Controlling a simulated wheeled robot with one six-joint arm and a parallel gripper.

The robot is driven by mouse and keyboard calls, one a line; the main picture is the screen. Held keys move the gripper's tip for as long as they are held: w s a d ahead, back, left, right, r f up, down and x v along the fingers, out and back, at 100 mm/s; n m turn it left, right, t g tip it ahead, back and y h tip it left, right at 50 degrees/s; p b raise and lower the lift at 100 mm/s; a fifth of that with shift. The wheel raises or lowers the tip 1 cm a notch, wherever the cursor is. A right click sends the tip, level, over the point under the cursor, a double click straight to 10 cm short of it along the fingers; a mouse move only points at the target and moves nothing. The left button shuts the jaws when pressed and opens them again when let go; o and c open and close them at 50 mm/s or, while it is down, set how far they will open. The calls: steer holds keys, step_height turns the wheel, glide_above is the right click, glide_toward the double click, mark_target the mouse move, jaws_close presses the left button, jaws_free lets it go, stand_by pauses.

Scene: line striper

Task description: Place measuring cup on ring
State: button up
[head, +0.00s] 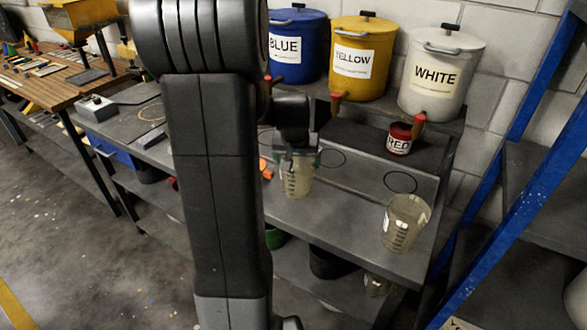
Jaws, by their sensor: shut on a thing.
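My gripper (298,158) is shut on the rim of a clear measuring cup (297,182) with dark graduation marks. The cup is upright over the grey bench (345,215); I cannot tell whether its base touches the top. Dark ring outlines are marked on the bench behind it: one ring (332,158) is just right of the gripper, another ring (400,182) is further right. Both show empty. Part of a third outline shows left of the gripper, partly hidden by my arm. A second clear measuring cup (406,222) stands at the bench's right front.
A red-labelled can (399,140) stands behind the right ring. Blue (297,45), yellow (361,60) and white (438,75) lidded drums with taps stand on the raised shelf. An orange object (265,168) lies left of the held cup. A blue rack (530,170) borders the right side.

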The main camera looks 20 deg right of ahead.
steer(key=shift+s+f, duration=0.1)
steer(key=shift+f, duration=1.65)
steer(key=shift+f, duration=0.1)
steer(key=shift+f, duration=0.15)
steer(key=o, duration=1)
steer(key=shift+o, duration=0.2)
